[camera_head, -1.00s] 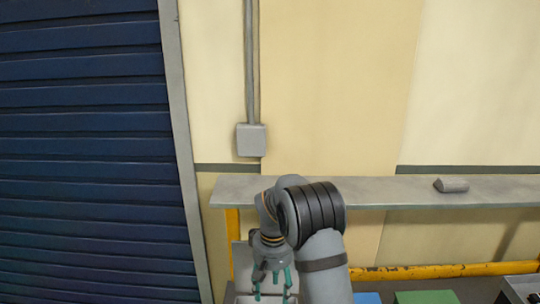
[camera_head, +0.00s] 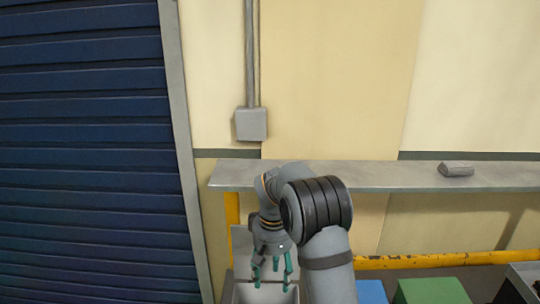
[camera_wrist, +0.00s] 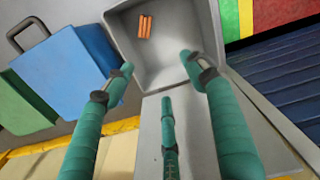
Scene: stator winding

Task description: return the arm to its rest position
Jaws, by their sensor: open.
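My gripper (camera_head: 270,283) hangs fingers-down at the end of my bent arm, in front of the wall shelf in the head view. In the wrist view its three teal fingers (camera_wrist: 157,68) are spread apart with nothing between them. They point towards a grey open bin (camera_wrist: 178,78), which holds a few orange-copper pieces (camera_wrist: 145,26) at its far wall. In the head view the grey bin (camera_head: 266,294) shows below the fingers, cut off by the frame edge.
A grey shelf (camera_head: 400,177) runs along the wall behind my arm, with a small grey object (camera_head: 456,169) on it. A yellow rail (camera_head: 440,259) runs below. Blue (camera_head: 370,291) and green (camera_head: 431,291) boxes stand right of my arm. A dark blue shutter (camera_head: 95,150) fills the left.

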